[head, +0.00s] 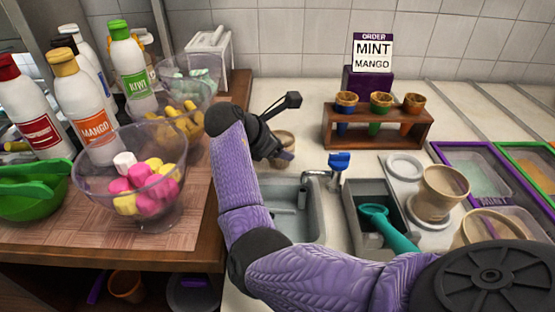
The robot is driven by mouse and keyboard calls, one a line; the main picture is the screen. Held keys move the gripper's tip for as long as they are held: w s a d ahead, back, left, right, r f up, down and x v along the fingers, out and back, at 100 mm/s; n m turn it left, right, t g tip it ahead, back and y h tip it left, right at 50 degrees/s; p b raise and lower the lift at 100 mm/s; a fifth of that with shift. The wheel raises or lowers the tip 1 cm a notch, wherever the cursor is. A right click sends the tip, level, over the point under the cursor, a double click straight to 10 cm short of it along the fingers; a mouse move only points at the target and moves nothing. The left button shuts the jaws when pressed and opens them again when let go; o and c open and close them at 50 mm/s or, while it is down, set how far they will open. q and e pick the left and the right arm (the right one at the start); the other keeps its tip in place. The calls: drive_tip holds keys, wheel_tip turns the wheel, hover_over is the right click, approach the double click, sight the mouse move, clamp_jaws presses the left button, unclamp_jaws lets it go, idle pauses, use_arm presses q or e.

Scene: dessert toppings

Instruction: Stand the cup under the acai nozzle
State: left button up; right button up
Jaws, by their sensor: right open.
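A beige cup (287,143) stands on the counter left of the cone rack, partly hidden behind my right gripper. My right gripper (283,128) is open, with one dark finger sticking out above the cup and the other part of it low beside the cup. I cannot tell whether it touches the cup. A larger beige cup (441,192) stands at the right on a white round plate. The acai nozzle is not recognisable in this view. My left gripper is not in view.
A small sink (309,222) with a blue-handled tap (339,160) and a bin with a teal scoop (386,228) lie in front. A wooden rack (376,130) holds cones. Bottles and a clear bowl of sweets (140,178) crowd the left.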

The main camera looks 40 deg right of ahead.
drive_tip(key=shift+x, duration=1)
drive_tip(key=shift+r, duration=0.1)
clamp_jaws()
